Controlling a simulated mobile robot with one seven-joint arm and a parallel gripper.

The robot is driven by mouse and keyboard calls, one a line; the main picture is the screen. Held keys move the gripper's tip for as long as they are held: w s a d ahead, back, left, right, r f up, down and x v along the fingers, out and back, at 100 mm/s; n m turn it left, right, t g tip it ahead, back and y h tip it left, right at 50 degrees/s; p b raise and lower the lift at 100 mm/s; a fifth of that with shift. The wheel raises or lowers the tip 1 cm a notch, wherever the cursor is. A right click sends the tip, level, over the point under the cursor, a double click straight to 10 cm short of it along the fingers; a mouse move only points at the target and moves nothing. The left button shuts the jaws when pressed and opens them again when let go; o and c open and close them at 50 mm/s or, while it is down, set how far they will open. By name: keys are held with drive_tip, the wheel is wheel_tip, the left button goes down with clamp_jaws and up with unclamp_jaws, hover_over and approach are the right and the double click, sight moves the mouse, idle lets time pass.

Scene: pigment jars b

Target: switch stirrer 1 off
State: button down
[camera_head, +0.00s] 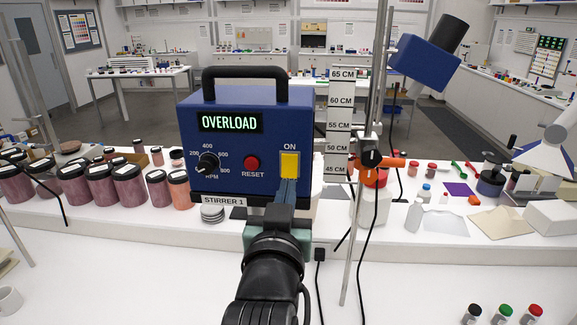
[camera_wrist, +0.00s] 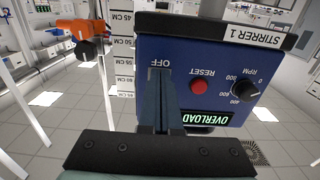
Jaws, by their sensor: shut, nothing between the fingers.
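The blue stirrer box (camera_head: 228,150) is labelled STIRRER 1, and its lit green display (camera_head: 230,123) reads OVERLOAD. A bright yellow switch (camera_head: 289,162) sits at the right of its front, under the word ON. An OFF label (camera_wrist: 160,64) shows upside down in the wrist view, at the switch's lower end. My gripper (camera_head: 288,183) is shut and empty, its fingertips in front of the switch's lower end. In the wrist view my gripper (camera_wrist: 162,78) hides the switch. I cannot tell whether the fingertips touch it.
A red RESET button (camera_head: 251,163) and a black RPM knob (camera_head: 208,163) are left of the switch. A metal stand with an orange-handled clamp (camera_head: 378,162) and a height scale (camera_head: 339,120) rise to the right. Dark red jars (camera_head: 129,185) stand at left.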

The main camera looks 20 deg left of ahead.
drive_tip(key=shift+w, duration=0.25)
drive_tip(key=p+v, duration=0.7)
drive_tip(key=v, duration=0.9)
drive_tip(key=shift+s, duration=0.25)
idle(0.6)
drive_tip(key=shift+w+r, duration=0.1)
drive_tip(key=shift+r, duration=0.05)
idle(0.4)
